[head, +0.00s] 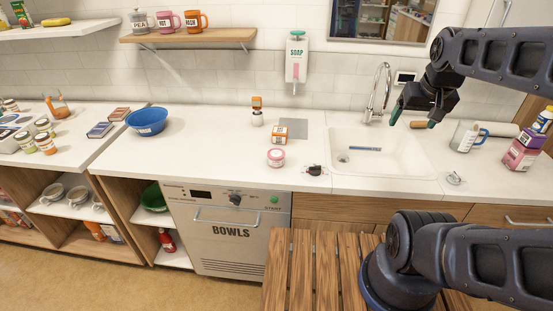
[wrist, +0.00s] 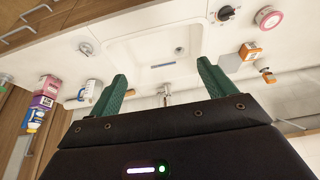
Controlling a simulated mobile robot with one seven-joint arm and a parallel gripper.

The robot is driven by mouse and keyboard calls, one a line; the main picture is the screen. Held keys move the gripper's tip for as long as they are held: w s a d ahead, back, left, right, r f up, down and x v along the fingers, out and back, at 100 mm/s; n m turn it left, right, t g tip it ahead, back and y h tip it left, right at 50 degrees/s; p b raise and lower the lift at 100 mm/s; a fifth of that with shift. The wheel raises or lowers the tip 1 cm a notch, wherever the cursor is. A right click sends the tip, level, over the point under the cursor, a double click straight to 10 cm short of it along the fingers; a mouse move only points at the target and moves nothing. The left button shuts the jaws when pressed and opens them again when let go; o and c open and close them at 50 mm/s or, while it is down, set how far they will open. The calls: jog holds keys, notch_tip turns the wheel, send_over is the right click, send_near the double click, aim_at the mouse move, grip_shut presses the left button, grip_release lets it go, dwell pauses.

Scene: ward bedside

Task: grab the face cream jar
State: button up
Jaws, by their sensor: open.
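The face cream jar appears to be the small, low pink jar with a white label (head: 276,157), standing on the white counter left of the sink; its print is too small to read. It also shows at the top right of the wrist view (wrist: 268,18). My gripper (head: 412,116) is raised over the back right of the sink, well to the right of the jar. Its green fingers (wrist: 162,76) are spread apart with nothing between them.
A small orange-and-white box (head: 280,132) stands just behind the jar. A dark knob-like item (head: 314,170) lies to its right. The sink (head: 375,150) with a tall faucet (head: 379,90) lies between jar and gripper. The counter left of the jar is clear up to a blue bowl (head: 147,120).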

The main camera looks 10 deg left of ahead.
jog(key=shift+w, duration=0.1)
jog(key=w+a+n+g, duration=0.1)
jog(key=w+a+n, duration=0.6)
jog(key=w, duration=0.1)
jog(key=n+g+h, duration=0.1)
jog(key=n+g, duration=0.2)
jog(key=n, duration=1.7)
send_near(276, 153)
jog(key=shift+s+f, duration=0.1)
jog(key=shift+s, duration=0.15)
jog(key=shift+a+f, duration=0.15)
jog(key=shift+f, duration=0.1)
notch_tip(276, 153, down, 4)
jog(key=shift+w+f, duration=0.15)
jog(key=shift+w+d+f, duration=0.15)
jog(key=shift+d+f, duration=0.05)
jog(key=shift+f, duration=0.85)
jog(key=shift+w+d+f, duration=0.1)
jog(key=shift+d+f, duration=0.1)
jog(key=shift+f, duration=0.85)
jog(key=shift+w+d+f, duration=0.15)
jog(key=shift+d+f, duration=0.1)
jog(key=shift+f, duration=0.75)
